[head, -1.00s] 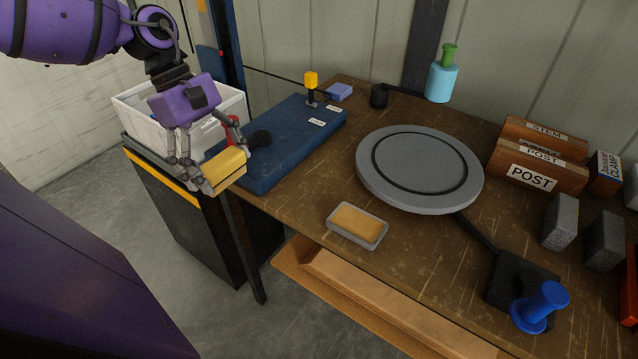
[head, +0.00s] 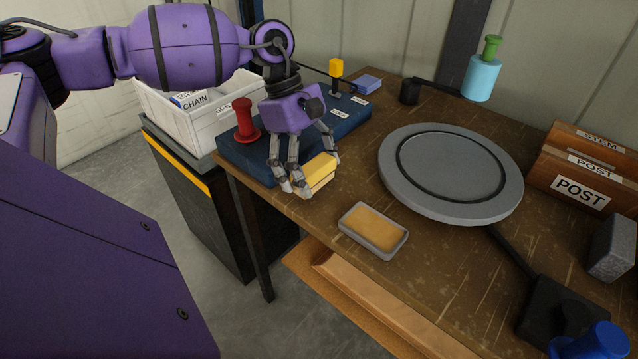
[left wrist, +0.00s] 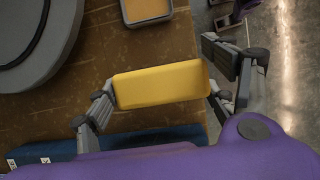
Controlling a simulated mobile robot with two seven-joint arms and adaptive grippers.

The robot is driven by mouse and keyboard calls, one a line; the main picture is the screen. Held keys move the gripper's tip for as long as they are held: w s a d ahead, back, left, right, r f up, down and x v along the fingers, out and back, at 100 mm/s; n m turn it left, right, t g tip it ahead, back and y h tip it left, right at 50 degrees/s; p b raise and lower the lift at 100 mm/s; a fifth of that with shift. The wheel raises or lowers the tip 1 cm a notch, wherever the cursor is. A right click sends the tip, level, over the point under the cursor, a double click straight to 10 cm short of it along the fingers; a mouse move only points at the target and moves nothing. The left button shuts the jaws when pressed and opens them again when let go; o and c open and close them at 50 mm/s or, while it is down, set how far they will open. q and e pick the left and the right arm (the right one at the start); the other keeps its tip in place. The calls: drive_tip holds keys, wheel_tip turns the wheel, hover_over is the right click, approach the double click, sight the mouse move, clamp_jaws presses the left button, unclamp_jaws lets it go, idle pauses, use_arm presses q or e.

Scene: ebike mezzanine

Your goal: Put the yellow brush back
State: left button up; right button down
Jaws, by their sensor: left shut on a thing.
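The yellow brush (head: 318,174) is a block with a yellow top and a paler lower part. My left gripper (head: 314,176) is shut on it, with fingers at both ends. In the left wrist view the brush (left wrist: 160,85) lies level across the picture between the fingers (left wrist: 163,98). The brush is over the left part of the brown table, beside the blue mat; I cannot tell its exact height. A grey tray (head: 347,232) with a flat tan inside lies on the table to its right. The tray also shows at the top of the left wrist view (left wrist: 126,20). My right gripper is not in view.
The blue mat (head: 345,127) carries a red knob (head: 243,118) and a yellow-topped black piece (head: 336,70). A white bin (head: 205,125) is at the left. Wooden POST blocks (head: 575,190) are at the right.

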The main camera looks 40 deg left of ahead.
sight(318, 184)
use_arm(q)
drive_tip(key=shift+w+d+f, duration=0.3)
drive_tip(key=shift+f, duration=0.1)
wheel_tip(318, 184, down, 2)
drive_tip(key=shift+f, duration=0.55)
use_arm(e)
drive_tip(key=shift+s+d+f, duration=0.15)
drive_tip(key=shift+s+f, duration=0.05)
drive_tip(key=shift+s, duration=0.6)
use_arm(q)
drive_tip(key=o, duration=1)
drive_tip(key=shift+f, duration=0.1)
drive_tip(key=o, duration=0.3)
drive_tip(key=shift+o, duration=0.2)
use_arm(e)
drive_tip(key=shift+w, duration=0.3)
